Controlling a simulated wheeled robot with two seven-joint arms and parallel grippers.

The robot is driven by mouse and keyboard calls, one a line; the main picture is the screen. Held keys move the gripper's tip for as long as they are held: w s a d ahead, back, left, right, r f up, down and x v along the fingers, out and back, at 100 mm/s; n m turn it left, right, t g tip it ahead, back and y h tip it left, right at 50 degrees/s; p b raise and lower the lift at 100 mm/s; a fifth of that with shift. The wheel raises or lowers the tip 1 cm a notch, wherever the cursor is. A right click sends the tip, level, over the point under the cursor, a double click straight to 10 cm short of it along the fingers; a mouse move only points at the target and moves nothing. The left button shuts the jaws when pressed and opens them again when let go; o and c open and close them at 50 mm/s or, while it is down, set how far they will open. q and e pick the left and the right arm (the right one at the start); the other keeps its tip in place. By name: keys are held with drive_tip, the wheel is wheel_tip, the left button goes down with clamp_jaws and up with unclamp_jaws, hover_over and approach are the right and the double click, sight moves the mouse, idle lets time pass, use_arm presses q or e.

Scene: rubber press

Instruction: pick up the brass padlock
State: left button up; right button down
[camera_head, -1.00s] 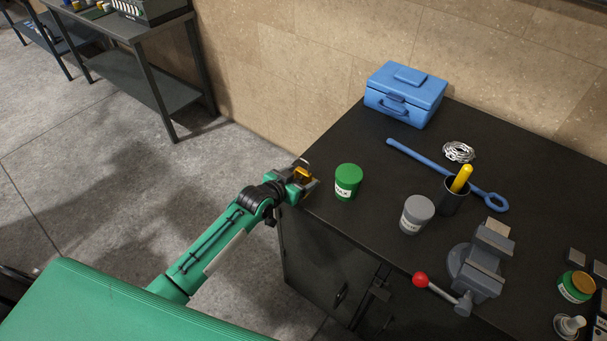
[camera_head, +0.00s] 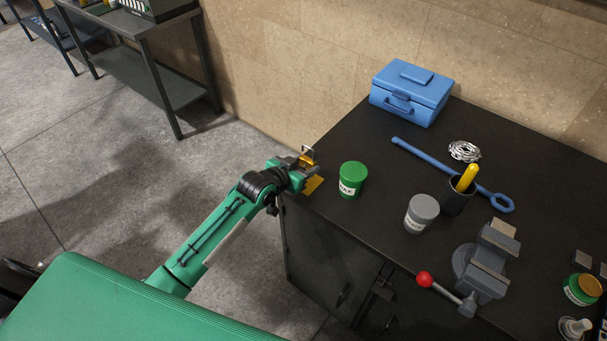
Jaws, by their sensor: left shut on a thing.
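My left gripper (camera_head: 308,168) is above the near-left corner of the dark bench (camera_head: 345,235). It is shut on the brass padlock (camera_head: 306,159), which is small here and partly hidden by the fingers. A shackle-like loop sticks up above the fingers. A flat yellow patch (camera_head: 314,185) shows just below the gripper at the bench corner; I cannot tell exactly what it is. My right gripper is out of view.
A green tin (camera_head: 352,181) stands close to the right of the gripper. Farther right are a grey tin (camera_head: 420,214), a dark cup (camera_head: 456,198), a blue bar (camera_head: 440,168) and a vise (camera_head: 483,265). A blue toolbox (camera_head: 411,93) stands behind.

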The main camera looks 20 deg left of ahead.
sight(303, 167)
use_arm(q)
wheel_tip(303, 167, up, 16)
drive_tip(key=b, duration=0.2)
idle(0.4)
